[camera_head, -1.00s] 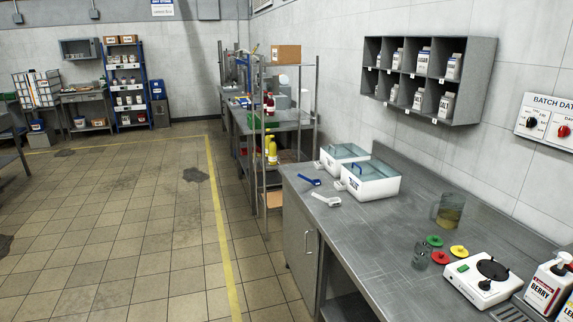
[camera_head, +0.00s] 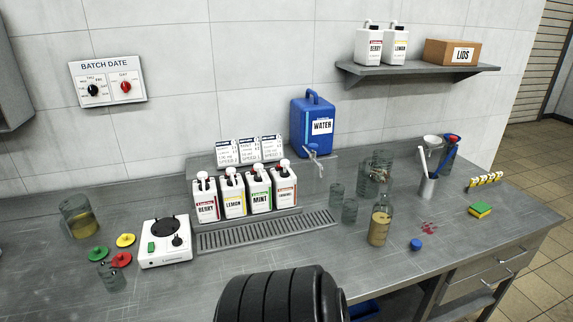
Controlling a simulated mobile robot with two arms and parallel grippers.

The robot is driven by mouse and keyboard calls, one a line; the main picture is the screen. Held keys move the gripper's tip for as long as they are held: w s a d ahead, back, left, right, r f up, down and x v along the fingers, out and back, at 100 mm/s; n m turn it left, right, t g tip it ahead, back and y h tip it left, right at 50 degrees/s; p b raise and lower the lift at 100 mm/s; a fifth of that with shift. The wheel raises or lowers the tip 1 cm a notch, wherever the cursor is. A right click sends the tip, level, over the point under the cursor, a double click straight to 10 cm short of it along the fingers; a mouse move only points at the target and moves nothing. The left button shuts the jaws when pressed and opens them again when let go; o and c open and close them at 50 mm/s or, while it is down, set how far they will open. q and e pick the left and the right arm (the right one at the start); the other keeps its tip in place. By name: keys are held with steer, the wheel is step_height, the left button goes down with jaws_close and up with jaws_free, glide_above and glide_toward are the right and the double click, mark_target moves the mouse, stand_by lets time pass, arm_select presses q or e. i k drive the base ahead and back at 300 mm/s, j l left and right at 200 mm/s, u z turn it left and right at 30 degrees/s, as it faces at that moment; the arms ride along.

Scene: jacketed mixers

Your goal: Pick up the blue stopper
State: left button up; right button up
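The blue stopper (camera_head: 416,244) is a small round blue piece on the grey metal worktop, right of centre in the head view. It sits just right of a clear glass bottle (camera_head: 380,222) that holds a tan liquid. Nothing covers the stopper. Neither of my grippers shows in this view.
A blue water container (camera_head: 312,127) with a tap stands at the back. Several white jugs (camera_head: 233,198) stand behind a drain grate (camera_head: 267,231). Empty glasses (camera_head: 349,211) stand left of the bottle. A sponge (camera_head: 480,209) lies right. The worktop in front of the stopper is clear.

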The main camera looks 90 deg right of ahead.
mark_target(417, 245)
steer(key=z, duration=2.65)
